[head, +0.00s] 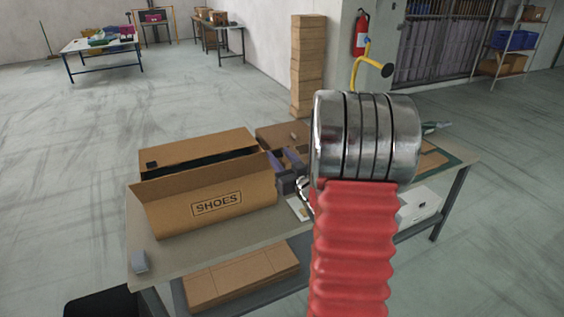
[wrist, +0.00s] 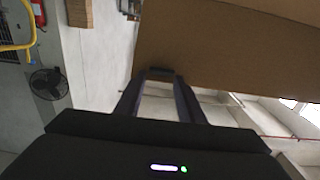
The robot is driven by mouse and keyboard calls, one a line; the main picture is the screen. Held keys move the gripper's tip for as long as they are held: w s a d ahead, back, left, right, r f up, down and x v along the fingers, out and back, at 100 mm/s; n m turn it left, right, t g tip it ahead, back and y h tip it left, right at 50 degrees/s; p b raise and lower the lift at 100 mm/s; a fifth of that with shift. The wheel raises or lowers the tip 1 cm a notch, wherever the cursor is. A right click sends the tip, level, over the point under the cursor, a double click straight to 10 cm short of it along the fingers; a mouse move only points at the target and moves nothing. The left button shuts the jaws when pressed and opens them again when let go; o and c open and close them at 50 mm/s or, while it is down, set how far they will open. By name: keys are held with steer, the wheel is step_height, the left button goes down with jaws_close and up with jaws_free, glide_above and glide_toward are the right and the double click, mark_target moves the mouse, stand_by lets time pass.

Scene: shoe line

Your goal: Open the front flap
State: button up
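The brown cardboard shoe box (head: 165,214) stands on the work table with its top open and a dark inside showing. Its front panel, printed SHOES (head: 250,188), leans outward toward me. I cannot tell which panel is the front flap. My gripper (head: 277,154) is at the right end of the box, its two purple fingers apart. In the wrist view my gripper (wrist: 160,78) points at the edge of a cardboard panel (wrist: 230,45). A small dark piece (wrist: 161,71) shows between the fingertips at that edge. Whether the fingers touch it is unclear.
My red and metal arm hides the table's middle. The table (head: 190,258) holds flat cardboard (head: 285,134) behind the box and a small grey block (head: 140,261) at its front left corner. A lower shelf holds cardboard (head: 240,275). A stack of boxes (head: 308,65) stands behind.

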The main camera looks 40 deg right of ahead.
steer(key=o, duration=0.3)
steer(key=shift+f, duration=0.25)
steer(key=shift+o, duration=0.2)
steer(key=shift+s+f, duration=0.1)
steer(key=shift+s, duration=0.05)
steer(key=v, duration=1.3)
steer(key=shift+s+a, duration=0.15)
steer(key=shift+s, duration=0.15)
